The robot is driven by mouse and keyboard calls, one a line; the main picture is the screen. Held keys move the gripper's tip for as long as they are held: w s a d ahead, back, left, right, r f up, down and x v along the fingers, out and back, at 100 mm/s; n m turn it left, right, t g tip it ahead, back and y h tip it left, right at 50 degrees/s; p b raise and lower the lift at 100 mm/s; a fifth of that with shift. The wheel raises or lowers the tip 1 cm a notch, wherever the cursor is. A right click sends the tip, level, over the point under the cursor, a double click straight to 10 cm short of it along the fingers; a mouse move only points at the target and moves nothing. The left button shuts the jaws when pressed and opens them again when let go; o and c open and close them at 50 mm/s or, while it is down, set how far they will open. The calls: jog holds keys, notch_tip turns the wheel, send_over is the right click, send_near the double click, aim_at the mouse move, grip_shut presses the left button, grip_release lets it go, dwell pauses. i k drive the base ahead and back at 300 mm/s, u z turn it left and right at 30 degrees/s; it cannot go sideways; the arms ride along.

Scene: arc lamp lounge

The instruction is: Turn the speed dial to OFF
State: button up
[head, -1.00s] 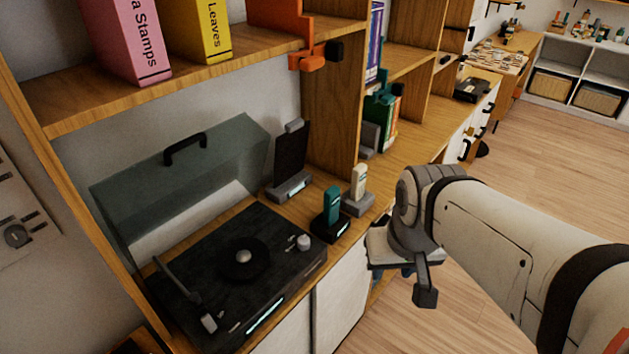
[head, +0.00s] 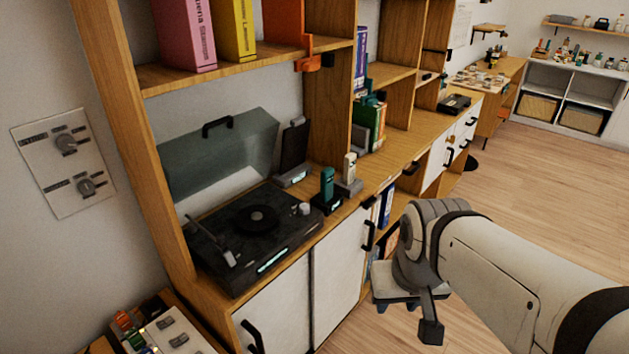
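A pale wall panel (head: 65,163) at the left carries two dials, an upper dial (head: 66,143) and a lower dial (head: 87,186), with small markings around each. The labels are too small to read surely, so I cannot tell which is the speed dial. A black turntable (head: 238,262) on the cabinet also has a small light knob (head: 304,208) at its right corner. My gripper (head: 408,308) hangs at the lower right, in front of the cabinet, far from the panel and apart from the turntable. Its fingers are partly hidden, so its opening is unclear.
The wooden shelf unit (head: 134,130) stands between the panel and the turntable, whose tinted lid (head: 220,152) is raised. A low surface with small switches (head: 172,331) is at the bottom left. Handsets (head: 327,184) stand beside the turntable. Open floor (head: 540,190) lies right.

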aim_at(304, 210)
jog(key=u, duration=0.15)
jog(key=i, duration=0.9)
jog(key=z, duration=0.05)
